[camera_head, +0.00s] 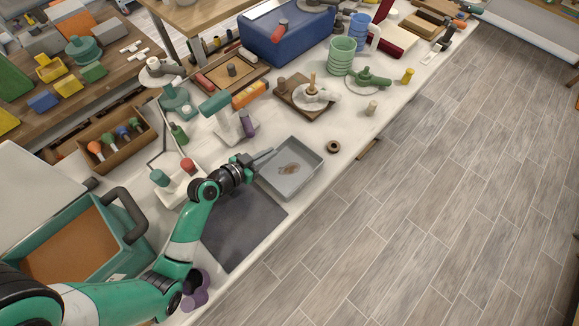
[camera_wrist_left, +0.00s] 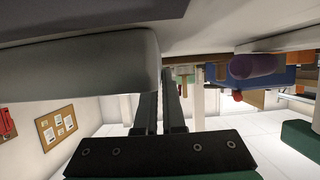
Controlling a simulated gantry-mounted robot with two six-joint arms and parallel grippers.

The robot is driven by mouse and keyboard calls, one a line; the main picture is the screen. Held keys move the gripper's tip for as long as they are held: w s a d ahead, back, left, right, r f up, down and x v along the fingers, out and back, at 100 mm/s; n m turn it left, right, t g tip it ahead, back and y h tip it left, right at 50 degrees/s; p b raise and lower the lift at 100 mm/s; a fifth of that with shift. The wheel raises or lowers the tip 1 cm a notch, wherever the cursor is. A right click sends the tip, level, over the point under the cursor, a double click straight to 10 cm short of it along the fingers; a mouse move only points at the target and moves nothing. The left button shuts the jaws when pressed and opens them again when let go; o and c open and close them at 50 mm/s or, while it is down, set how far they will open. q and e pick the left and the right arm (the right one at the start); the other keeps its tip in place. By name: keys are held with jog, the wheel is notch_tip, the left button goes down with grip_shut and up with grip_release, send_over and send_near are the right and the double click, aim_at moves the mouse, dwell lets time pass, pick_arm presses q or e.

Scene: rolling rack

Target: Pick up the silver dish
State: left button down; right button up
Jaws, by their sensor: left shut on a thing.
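The silver dish (camera_head: 312,158) is a shallow grey rectangular tray with a brown patch on its floor. It is at the middle of the bench in the head view. My left gripper (camera_head: 262,156) is at its left rim, with its fingers shut on that rim. In the left wrist view, the fingers (camera_wrist_left: 161,100) are close together and a pale grey rounded wall, likely the dish (camera_wrist_left: 80,75), fills the left side beside them. I cannot tell whether the dish touches the bench. My right gripper is not in view.
A dark grey mat (camera_head: 240,230) lies in front of the dish. A brown ring (camera_head: 333,147) is to its right, and a white stand with a purple piece (camera_head: 247,124) is behind it. A green crate (camera_head: 85,235) stands at left. Tiled floor is beyond the bench edge.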

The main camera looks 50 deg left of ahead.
pick_arm(q)
jog(key=shift+r, duration=0.15)
jog(key=shift+r+p, duration=0.3)
jog(key=shift+r, duration=0.25)
jog(key=s+d+r+p, duration=0.3)
jog(key=s+r+p, duration=0.6)
jog(key=s+r, duration=0.2)
jog(key=v, duration=0.2)
jog(key=shift+s+d+p, duration=0.25)
jog(key=shift+s+p, duration=0.05)
jog(key=shift+s, duration=0.05)
